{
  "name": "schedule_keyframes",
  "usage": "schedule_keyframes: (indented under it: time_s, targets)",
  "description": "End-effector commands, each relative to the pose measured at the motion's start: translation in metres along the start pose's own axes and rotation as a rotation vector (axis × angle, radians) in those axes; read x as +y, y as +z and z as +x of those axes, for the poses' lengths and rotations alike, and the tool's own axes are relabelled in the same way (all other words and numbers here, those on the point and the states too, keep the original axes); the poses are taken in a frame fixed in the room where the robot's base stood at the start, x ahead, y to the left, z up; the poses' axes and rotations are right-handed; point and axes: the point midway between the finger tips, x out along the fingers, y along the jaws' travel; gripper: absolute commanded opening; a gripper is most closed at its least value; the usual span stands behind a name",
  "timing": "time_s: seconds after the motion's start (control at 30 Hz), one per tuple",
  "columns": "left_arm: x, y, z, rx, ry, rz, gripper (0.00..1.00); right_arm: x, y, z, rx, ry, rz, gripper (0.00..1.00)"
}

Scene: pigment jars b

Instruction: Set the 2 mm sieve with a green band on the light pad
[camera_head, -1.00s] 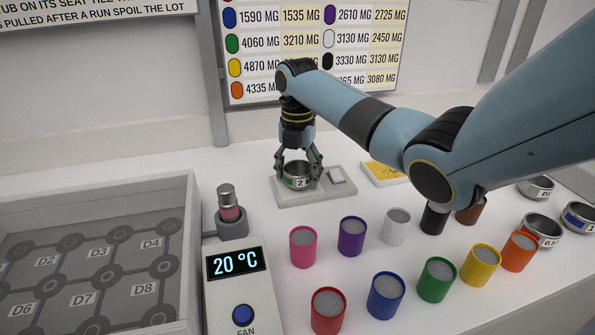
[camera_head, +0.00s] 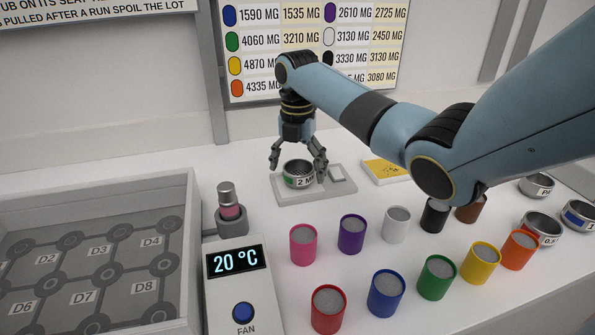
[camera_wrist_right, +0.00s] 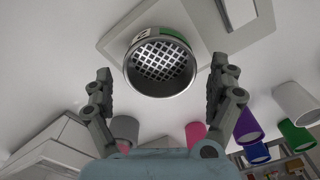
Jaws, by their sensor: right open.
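The 2 mm sieve (camera_head: 299,180) is a round metal ring with a green band and a "2 M" label. It stands upright on the light pad (camera_head: 315,197), a pale grey square plate on the table. In the right wrist view the sieve (camera_wrist_right: 160,62) shows its coarse mesh and part of the green band. My right gripper (camera_head: 299,164) is open, just above the sieve, with fingers to either side. In the wrist view its fingers (camera_wrist_right: 168,98) are spread wide and clear of the sieve. My left gripper is not in view.
Several coloured jars, such as the purple jar (camera_head: 351,234), stand in front of the pad. Other sieves (camera_head: 541,229) are at the right. A pink-banded vial (camera_head: 230,208), a temperature box (camera_head: 240,285) and a grey tray (camera_head: 190,235) are at the left.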

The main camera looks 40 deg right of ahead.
Motion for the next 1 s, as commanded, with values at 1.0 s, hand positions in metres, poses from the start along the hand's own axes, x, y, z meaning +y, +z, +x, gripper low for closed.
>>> schedule_keyframes:
  time_s: [1.0]
  targets:
    - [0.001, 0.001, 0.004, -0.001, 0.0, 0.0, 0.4, 0.0, 0.0, -0.109, 0.0, 0.001, 0.0, 0.91]
